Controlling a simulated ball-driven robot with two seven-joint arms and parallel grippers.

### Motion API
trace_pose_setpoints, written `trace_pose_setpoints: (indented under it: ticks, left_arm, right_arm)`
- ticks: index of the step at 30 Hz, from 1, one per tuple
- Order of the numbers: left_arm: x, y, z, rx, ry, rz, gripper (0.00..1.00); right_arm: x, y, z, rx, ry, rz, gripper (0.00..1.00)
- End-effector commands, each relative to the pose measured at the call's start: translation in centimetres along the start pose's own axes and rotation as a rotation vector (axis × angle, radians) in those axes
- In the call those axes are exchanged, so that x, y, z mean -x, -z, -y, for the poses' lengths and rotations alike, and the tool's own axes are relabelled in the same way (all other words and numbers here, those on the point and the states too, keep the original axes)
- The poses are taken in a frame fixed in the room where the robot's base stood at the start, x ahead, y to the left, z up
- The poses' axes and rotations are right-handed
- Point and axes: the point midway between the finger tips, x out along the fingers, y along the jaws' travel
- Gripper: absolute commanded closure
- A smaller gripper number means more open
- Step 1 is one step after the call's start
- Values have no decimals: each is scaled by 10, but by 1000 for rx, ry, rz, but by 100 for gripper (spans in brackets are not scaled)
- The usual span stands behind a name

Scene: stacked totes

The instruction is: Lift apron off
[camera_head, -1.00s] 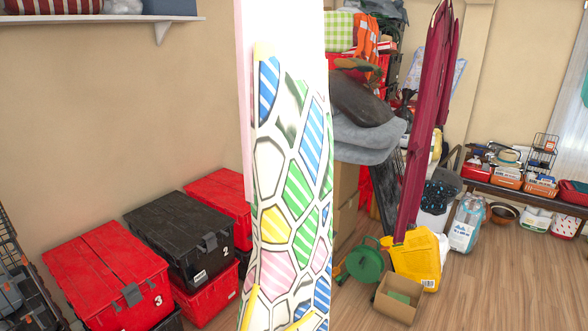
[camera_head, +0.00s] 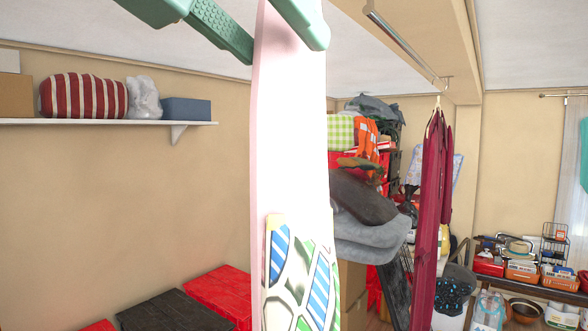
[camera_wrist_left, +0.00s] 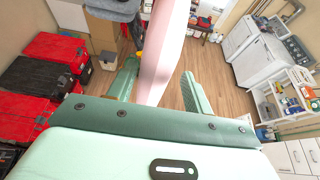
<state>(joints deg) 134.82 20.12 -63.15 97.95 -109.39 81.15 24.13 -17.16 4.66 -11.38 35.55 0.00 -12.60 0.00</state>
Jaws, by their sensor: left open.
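A long pale pink and white piece with a patterned lower part, which looks like the apron (camera_head: 290,140), hangs upright close in front of me in the head view. Its patterned area shows hexagons and coloured stripes. Its top is out of sight. My left gripper (camera_head: 283,50) is at the top of the head view, with one finger on each side of the apron. In the left wrist view the gripper (camera_wrist_left: 160,88) is open, and the pink apron (camera_wrist_left: 162,45) passes between its fingers. I cannot tell whether either finger touches it. My right gripper is not in view.
Maroon garments (camera_head: 430,210) hang from a metal rod (camera_head: 400,42) at the right. A wall shelf (camera_head: 95,122) is at the left, above red and black totes (camera_head: 175,312). Piled grey cushions (camera_head: 370,235) stand behind. Open floor (camera_wrist_left: 215,75) shows in the left wrist view.

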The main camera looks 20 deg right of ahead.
Motion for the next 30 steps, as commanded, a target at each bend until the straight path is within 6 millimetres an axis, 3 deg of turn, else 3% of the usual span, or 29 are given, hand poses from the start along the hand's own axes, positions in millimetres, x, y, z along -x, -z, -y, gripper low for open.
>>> trace_pose_setpoints:
  ticks: [9,16,21,22,30]
  left_arm:
    - [-45,-8,-3,0,2,-4,49]
    - [-49,-6,-3,0,2,-2,49]
    - [-49,-6,-3,0,2,-2,96]
    - [-49,-6,-3,0,2,-2,100]
    - [-48,-7,-3,0,2,-1,100]
  right_arm:
    - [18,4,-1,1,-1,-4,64]
    - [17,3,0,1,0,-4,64]
    - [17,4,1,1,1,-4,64]
    - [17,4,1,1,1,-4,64]
    - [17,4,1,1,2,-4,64]
